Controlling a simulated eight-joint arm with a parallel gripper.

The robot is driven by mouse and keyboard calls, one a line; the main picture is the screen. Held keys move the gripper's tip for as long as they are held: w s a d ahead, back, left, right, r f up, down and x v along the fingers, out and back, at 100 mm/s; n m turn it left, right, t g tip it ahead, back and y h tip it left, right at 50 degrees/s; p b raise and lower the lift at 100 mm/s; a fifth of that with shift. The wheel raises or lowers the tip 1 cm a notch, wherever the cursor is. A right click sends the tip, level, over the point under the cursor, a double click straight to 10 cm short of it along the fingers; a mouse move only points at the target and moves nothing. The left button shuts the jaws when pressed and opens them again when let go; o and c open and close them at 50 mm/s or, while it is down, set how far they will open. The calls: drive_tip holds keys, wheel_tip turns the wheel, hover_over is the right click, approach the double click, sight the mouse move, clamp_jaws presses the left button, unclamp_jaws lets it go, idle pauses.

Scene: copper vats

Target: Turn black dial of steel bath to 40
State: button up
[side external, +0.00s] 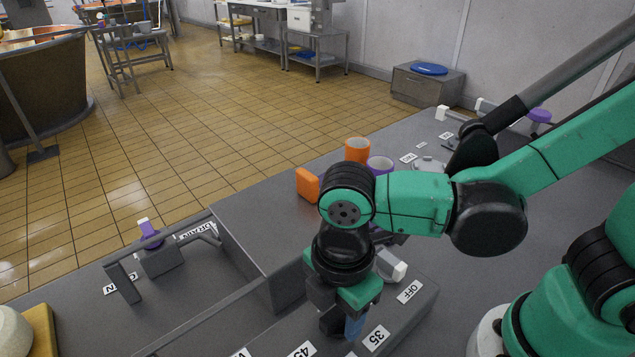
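The steel bath (240,235) is a grey box-like basin in the lower middle. Number labels lie along its near ledge: OFF (410,291), 35 (376,338) and 45 (302,349). No 40 label can be read. A dark grey knob with a white end (397,271), apparently the black dial, shows just right of my wrist, its white end toward the OFF label. The rest of it is hidden behind my wrist. My gripper (344,325) points down over the ledge near the 35 label, with a blue part at its tip. Its finger gap cannot be made out.
The tiled floor beyond is largely clear.

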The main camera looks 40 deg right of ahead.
clamp_jaws()
drive_tip(key=shift+m, duration=0.4)
drive_tip(key=m, duration=1.6)
drive_tip(key=shift+m, duration=0.4)
drive_tip(key=m, duration=0.5)
drive_tip(key=shift+m, duration=0.7)
